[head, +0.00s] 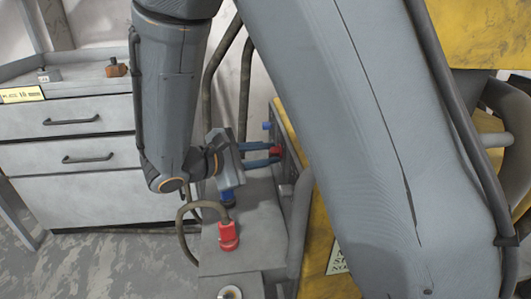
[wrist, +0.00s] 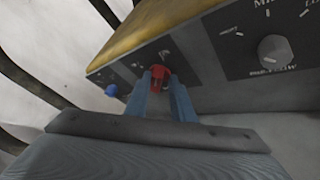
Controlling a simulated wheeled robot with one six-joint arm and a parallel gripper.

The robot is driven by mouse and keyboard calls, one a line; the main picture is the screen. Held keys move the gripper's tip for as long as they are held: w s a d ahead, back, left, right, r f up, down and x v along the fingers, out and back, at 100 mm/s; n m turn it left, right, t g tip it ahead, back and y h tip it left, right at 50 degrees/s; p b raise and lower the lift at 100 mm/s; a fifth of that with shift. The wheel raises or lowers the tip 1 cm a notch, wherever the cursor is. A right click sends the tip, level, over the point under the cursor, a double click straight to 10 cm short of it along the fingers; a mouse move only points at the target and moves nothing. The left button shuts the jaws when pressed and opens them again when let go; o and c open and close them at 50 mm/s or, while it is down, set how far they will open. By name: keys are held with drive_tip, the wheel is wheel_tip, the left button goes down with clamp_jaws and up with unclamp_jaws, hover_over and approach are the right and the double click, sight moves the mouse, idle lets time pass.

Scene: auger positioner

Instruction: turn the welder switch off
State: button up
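The welder has a yellow top and a dark front panel (wrist: 135,68). A small red switch (wrist: 159,73) sits on that panel; it also shows in the head view (head: 276,150). My gripper (wrist: 161,80) has blue fingers, one on each side of the red switch, with the tips at the panel. In the head view my gripper (head: 272,154) reaches in from the left. I cannot read the switch's position.
A blue connector (wrist: 111,90) is left of the switch, and a grey knob (wrist: 273,50) is on the panel to the right. A red plug (head: 228,234) with a cable stands on the grey surface below. A drawer cabinet (head: 85,150) stands at the left.

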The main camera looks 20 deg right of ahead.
drive_tip(key=shift+w+r, duration=0.15)
drive_tip(key=shift+w, duration=0.05)
clamp_jaws()
drive_tip(key=shift+r, duration=0.1)
drive_tip(key=shift+r+p, duration=0.1)
drive_tip(key=shift+p, duration=0.3)
drive_tip(key=shift+r+p, duration=0.1)
drive_tip(key=shift+p, duration=0.3)
drive_tip(key=shift+w+d+f+n+g+y+p, duration=0.1)
drive_tip(key=shift+w+n+g+y+p, duration=0.45)
drive_tip(key=shift+n+g+p, duration=1.9)
drive_tip(key=shift+w+d+f+n+g+y+p, duration=0.15)
drive_tip(key=shift+w+n+g+y+p, duration=0.55)
drive_tip(key=shift+p, duration=3)
drive_tip(key=shift+w+d+r+n+g+y+p, duration=0.15)
drive_tip(key=shift+n+g+y+p, duration=0.4)
drive_tip(key=shift+n+g+p, duration=2)
drive_tip(key=shift+s+f+m+p, duration=0.1)
drive_tip(key=shift+f+m+p, duration=0.05)
drive_tip(key=shift+m+p, duration=0.45)
